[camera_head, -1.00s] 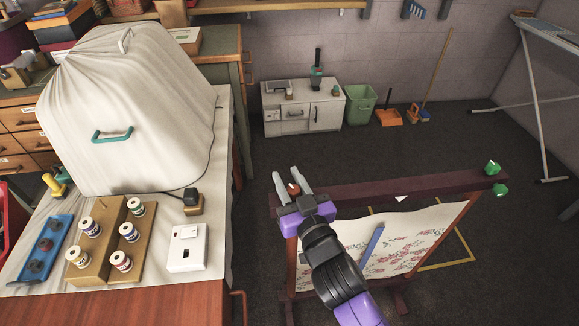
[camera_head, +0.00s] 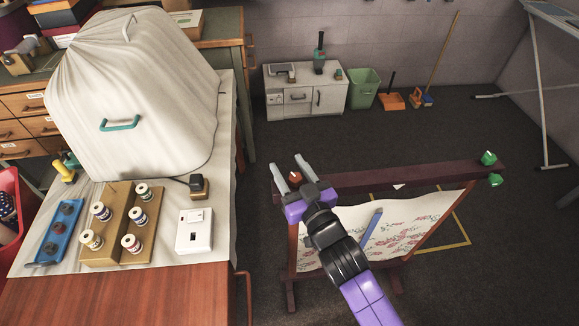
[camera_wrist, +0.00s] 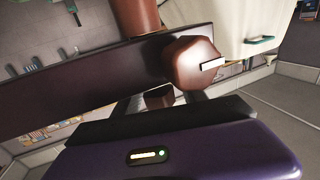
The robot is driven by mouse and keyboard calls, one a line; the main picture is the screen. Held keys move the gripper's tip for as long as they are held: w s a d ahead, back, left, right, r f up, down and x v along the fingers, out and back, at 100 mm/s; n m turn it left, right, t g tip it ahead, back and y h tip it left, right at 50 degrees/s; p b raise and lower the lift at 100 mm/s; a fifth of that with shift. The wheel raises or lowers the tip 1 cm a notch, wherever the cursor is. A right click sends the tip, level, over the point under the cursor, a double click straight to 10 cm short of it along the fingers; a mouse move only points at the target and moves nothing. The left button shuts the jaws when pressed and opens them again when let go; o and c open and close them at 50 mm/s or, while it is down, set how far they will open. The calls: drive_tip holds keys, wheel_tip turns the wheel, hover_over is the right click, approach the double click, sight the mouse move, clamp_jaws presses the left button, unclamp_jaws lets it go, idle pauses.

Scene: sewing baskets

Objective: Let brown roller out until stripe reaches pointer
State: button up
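The brown roller knob (camera_head: 295,177) is at the left end of the dark red frame beam (camera_head: 400,178). In the wrist view the knob (camera_wrist: 190,62) shows a pale bar on its face. My gripper (camera_head: 291,168) is at this end, its two grey fingers apart, one on each side of the knob; I cannot tell whether they touch it. A small white pointer (camera_head: 399,186) hangs under the beam. Below it a flower-patterned cloth (camera_head: 405,235) hangs, with a slanted blue stripe (camera_head: 372,225) lower and left of the pointer.
Two green knobs (camera_head: 488,158) are at the beam's right end. A table (camera_head: 130,300) at the left bears a covered machine (camera_head: 130,100), thread spools and a white switch box (camera_head: 194,231). Grey floor is open behind the frame.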

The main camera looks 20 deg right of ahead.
sight(299, 184)
idle(0.3)
drive_tip(key=s+b, duration=0.1)
drive_tip(key=s, duration=0.6)
drive_tip(key=shift+s+b, duration=0.15)
drive_tip(key=shift+b, duration=0.15)
drive_tip(key=shift+s, duration=0.25)
